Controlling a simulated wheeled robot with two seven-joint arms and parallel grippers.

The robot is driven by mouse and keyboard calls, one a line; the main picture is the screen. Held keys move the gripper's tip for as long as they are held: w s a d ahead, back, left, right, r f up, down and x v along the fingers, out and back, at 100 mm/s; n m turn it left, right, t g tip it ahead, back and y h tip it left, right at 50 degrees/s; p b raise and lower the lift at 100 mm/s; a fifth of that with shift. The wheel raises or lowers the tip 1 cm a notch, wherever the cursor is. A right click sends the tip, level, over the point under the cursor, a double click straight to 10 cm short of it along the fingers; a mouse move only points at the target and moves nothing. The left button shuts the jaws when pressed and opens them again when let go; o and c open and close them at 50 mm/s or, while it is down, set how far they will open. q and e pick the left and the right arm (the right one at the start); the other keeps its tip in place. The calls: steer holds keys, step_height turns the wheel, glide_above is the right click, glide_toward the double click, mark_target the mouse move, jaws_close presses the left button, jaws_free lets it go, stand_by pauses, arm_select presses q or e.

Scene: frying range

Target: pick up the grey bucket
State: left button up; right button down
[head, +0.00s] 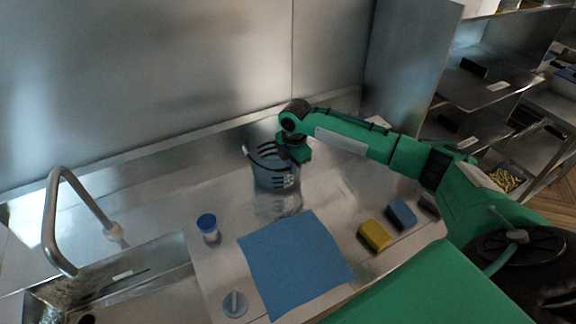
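The grey bucket (276,181) is near the back of the steel counter, upright, with a dark curved handle at its rim and several dark slots in its side. My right gripper (291,155) reaches in from the right and is at the bucket's upper right rim. It overlaps the rim in the picture. The fingers are small and dark there, so I cannot tell whether they are open or closed on the rim or handle. My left gripper is not in view.
In front of the bucket lie a blue cloth (292,262) and a blue-lidded white container (208,227). A yellow sponge (374,236) and a blue sponge (402,214) are at right. A sink tap (51,214) stands left. A steel wall is close behind.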

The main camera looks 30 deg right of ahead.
step_height(320, 180, up, 20)
steer(key=b, duration=0.4)
steer(key=shift+f+b, duration=0.15)
steer(key=shift+b, duration=0.2)
steer(key=shift+f, duration=0.1)
